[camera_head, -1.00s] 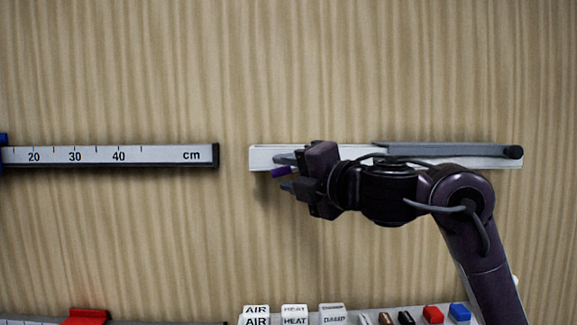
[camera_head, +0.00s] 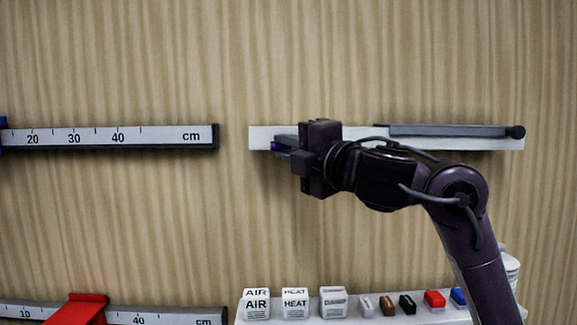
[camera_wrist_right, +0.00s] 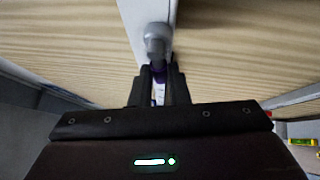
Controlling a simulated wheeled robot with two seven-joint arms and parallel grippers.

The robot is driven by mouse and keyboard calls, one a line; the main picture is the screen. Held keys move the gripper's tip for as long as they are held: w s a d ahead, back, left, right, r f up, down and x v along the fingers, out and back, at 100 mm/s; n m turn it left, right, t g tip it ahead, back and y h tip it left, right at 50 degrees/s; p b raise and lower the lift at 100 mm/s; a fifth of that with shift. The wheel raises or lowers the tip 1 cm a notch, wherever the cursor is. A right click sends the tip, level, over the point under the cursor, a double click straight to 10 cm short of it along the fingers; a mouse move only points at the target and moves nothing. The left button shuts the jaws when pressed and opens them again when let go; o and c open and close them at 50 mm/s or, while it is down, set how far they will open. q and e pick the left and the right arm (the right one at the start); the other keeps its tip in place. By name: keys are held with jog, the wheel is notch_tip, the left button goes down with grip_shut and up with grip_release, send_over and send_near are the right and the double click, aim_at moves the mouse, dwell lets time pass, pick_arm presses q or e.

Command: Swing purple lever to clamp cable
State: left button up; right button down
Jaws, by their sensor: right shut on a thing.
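The purple lever (camera_head: 276,146) shows as a small purple end at the left end of a white rail (camera_head: 262,133) on the wooden panel. My right gripper (camera_head: 284,148) is at that end of the rail and shut on the lever; its dark body hides most of the lever. No cable can be made out. My left gripper is not in view.
A ruler (camera_head: 160,137) is to the left. Below stand white AIR and HEAT blocks (camera_head: 295,303) and small coloured pieces (camera_head: 434,299). A red piece (camera_head: 78,309) sits on a lower ruler.

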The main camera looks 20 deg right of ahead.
jog(key=shift+f+m, duration=0.1)
jog(key=shift+m, duration=0.2)
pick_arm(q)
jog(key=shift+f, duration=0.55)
pick_arm(e)
jog(key=shift+r, duration=0.2)
jog(key=c, duration=1.4)
grip_release()
jog(key=shift+t, duration=0.3)
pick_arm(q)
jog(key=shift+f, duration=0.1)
pick_arm(e)
jog(key=shift+s, duration=0.1)
